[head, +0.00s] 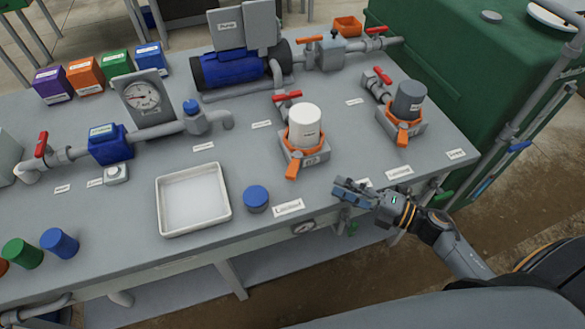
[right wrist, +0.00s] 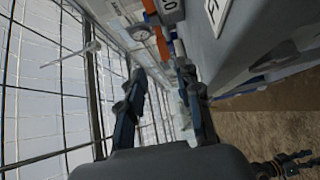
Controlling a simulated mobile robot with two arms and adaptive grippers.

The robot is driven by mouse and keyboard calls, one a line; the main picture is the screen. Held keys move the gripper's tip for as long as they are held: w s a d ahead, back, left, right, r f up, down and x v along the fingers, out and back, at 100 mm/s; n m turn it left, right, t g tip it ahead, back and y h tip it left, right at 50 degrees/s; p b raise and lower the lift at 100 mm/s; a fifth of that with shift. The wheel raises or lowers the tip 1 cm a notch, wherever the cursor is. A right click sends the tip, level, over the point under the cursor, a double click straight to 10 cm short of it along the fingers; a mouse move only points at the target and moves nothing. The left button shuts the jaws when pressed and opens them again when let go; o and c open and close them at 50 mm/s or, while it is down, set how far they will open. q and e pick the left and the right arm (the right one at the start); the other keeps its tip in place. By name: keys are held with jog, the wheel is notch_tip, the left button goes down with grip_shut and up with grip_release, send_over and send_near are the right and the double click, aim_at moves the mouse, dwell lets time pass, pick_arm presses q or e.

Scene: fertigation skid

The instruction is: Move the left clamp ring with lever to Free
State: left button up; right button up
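The left clamp ring (head: 293,151) is orange and sits around the foot of a white upright canister (head: 305,125) in the head view. Its orange lever (head: 292,171) points toward the front edge of the bench, slightly left. A similar right clamp ring (head: 391,128) surrounds a grey canister (head: 409,99), its lever also pointing forward. My right gripper (head: 345,192) is over the bench's front edge, to the right of and in front of the left lever, apart from it. In the right wrist view its fingers (right wrist: 160,74) are spread with nothing held. My left gripper is not in view.
A blue cap (head: 256,198) and a white tray (head: 163,211) stand left of the left clamp ring. A white label plate (head: 289,208) lies in front of it. Red-handled valves (head: 286,97) and pipes run behind. A green tank (head: 470,90) stands beyond the bench.

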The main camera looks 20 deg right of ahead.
aim_at(293, 167)
jog(key=shift+f, duration=0.15)
jog(key=p+x, duration=0.2)
jog(key=x, duration=1.2)
jog(key=shift+s+p, duration=0.1)
jog(key=shift+p, duration=0.2)
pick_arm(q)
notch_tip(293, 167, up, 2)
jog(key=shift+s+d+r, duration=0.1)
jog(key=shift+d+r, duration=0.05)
pick_arm(e)
grip_shut()
